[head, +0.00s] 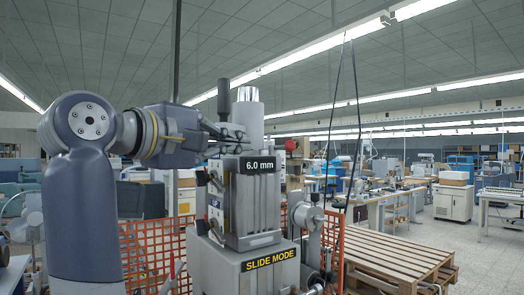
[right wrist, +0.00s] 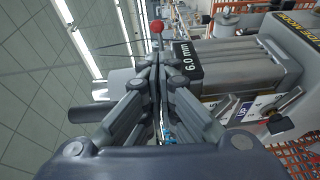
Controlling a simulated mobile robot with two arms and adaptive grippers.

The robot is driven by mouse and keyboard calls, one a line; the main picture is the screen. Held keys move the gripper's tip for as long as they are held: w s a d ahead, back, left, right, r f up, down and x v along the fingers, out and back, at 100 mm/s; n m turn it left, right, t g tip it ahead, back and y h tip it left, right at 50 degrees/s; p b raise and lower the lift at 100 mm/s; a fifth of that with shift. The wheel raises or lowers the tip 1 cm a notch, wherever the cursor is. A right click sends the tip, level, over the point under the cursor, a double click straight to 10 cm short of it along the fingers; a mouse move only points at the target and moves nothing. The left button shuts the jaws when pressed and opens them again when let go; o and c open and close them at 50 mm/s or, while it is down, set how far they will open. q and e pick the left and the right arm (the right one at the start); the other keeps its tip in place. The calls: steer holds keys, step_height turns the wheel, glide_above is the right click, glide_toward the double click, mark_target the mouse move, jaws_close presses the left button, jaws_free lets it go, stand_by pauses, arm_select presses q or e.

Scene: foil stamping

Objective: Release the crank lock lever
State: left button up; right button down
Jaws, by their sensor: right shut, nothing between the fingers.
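The press (head: 258,205) stands in the middle of the head view, with a "6.0 mm" plate and a "SLIDE MODE" label. My right gripper (head: 238,133) is shut and empty, level with the top of the press and just above the plate. In the right wrist view its fingertips (right wrist: 157,62) meet, close to the "6.0 mm" plate (right wrist: 187,60). A red ball knob (right wrist: 156,27) shows just beyond them; contact cannot be told. Small dark levers (head: 203,178) sit on the press's left side. Which part is the crank lock lever is not clear. My left gripper is not in view.
A black upright handle (head: 224,98) and a pale metal cylinder (head: 249,108) rise close to the gripper. Orange mesh fencing (head: 150,250) stands behind the press. A wooden pallet stack (head: 395,255) lies to the right.

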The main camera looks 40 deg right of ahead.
steer(key=s, duration=0.1)
steer(key=p, duration=0.4)
glide_toward(280, 146)
steer(key=x, duration=0.5)
steer(key=shift+d, duration=0.15)
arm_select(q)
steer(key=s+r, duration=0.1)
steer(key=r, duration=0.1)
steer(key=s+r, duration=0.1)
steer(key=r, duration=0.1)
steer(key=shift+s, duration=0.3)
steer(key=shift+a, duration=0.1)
arm_select(e)
steer(key=shift+d, duration=0.1)
